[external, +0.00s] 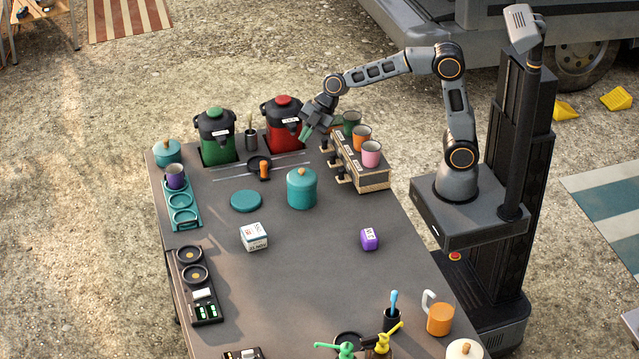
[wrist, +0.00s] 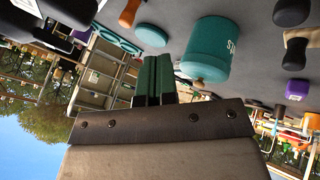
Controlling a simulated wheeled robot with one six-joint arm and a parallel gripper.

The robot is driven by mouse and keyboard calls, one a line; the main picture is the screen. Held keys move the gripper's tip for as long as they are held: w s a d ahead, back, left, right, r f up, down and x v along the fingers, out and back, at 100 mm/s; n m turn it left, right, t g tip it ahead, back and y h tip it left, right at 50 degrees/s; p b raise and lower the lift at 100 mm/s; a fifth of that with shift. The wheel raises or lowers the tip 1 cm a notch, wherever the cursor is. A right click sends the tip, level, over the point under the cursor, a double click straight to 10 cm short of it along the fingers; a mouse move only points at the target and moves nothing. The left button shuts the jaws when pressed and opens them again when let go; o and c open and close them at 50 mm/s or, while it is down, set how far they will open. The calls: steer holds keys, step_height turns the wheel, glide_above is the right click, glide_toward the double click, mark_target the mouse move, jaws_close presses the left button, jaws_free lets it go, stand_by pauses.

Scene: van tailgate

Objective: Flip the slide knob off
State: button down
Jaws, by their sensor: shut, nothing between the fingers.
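The slide knob (external: 264,170) is an orange upright grip in front of a small round black dish or pan, by a thin metal rail (external: 232,177) on the table. In the wrist view the orange-brown knob (wrist: 130,12) shows at the top edge, partly cut off. My gripper (external: 305,132) is shut and empty, its green fingertips pointing down in front of the red dispenser, up and to the right of the knob and apart from it. The shut fingers (wrist: 153,80) also show in the wrist view.
A red dispenser (external: 284,128) and a green dispenser (external: 217,140) stand at the back. A teal pot (external: 301,188) stands in front of the rail, with a teal lid (external: 246,201) beside it. A wooden mug rack (external: 372,182) with black handles is to the right.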

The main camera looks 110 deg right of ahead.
steer(key=shift+f, duration=0.1)
steer(key=x, duration=0.9)
steer(key=shift+w+a, duration=0.1)
steer(key=shift+w, duration=0.05)
steer(key=w, duration=0.1)
steer(key=p, duration=0.1)
steer(key=w+d, duration=0.1)
steer(key=shift+w+d+f, duration=0.1)
steer(key=shift+w+f, duration=0.2)
steer(key=shift+w, duration=0.05)
steer(key=shift+w+d+p, duration=0.3)
steer(key=shift+w+p, duration=0.15)
steer(key=shift+w, duration=0.15)
steer(key=shift+w+f, duration=0.1)
steer(key=w+p, duration=0.1)
steer(key=w, duration=1)
steer(key=shift+w, duration=0.15)
steer(key=shift+r, duration=0.2)
